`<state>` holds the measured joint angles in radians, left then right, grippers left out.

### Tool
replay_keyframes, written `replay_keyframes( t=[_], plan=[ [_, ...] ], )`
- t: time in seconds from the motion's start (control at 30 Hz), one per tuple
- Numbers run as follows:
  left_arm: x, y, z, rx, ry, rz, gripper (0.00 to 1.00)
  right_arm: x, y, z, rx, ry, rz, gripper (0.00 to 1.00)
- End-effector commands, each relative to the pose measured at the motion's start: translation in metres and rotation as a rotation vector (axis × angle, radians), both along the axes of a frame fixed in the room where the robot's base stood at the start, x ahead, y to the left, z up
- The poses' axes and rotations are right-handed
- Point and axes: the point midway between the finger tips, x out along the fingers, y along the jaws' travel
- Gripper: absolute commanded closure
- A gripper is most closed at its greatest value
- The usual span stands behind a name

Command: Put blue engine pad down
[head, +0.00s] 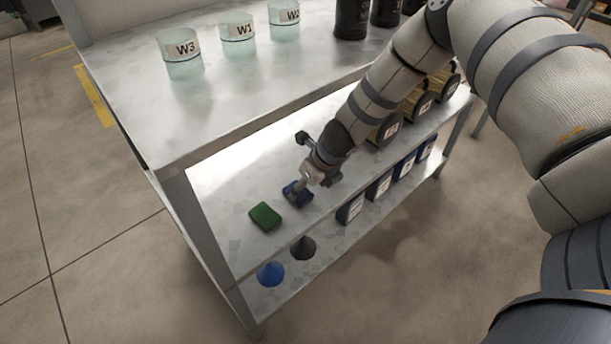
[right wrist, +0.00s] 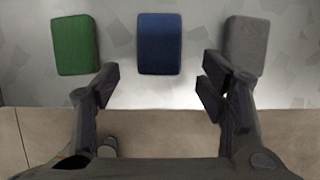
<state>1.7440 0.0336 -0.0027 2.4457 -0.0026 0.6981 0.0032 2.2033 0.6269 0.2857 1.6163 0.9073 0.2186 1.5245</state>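The blue engine pad (right wrist: 160,43) lies flat on the middle shelf, between a green pad (right wrist: 75,45) and a grey pad (right wrist: 246,46) in the right wrist view. In the head view the blue pad (head: 296,194) is partly covered by my right gripper, and the green pad (head: 265,216) lies to its left. My right gripper (right wrist: 160,88) is open and empty. Its fingers are spread wider than the blue pad, which sits beyond the fingertips and looks untouched. The grey pad is hidden in the head view. My left gripper is not in view.
Glass beakers (head: 238,36) and dark bottles (head: 351,18) stand on the top shelf (head: 150,100). Round labelled parts (head: 387,130) stand right of my gripper. A blue cone (head: 270,273), a dark cone (head: 303,248) and several dark containers (head: 350,208) are on the lower shelf.

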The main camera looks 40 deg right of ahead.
Motion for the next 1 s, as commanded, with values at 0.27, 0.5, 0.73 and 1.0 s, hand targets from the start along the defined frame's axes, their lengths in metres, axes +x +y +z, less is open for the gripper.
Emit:
replay_keyframes(
  t=[0.27, 0.5, 0.73, 1.0],
  plan=[
    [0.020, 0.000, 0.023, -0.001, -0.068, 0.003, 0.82, -0.020, -0.002, 0.063, 0.000, -0.010, 0.000, 0.35],
    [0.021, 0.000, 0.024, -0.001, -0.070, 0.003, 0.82, -0.030, -0.001, 0.063, -0.010, 0.006, 0.020, 0.35],
    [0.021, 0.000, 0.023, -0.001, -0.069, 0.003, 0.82, -0.207, 0.050, -0.026, -0.349, 0.305, 1.225, 0.35],
    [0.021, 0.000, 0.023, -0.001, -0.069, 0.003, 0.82, -0.430, 0.095, -0.020, -0.168, 0.099, 2.864, 0.35]
  ],
)
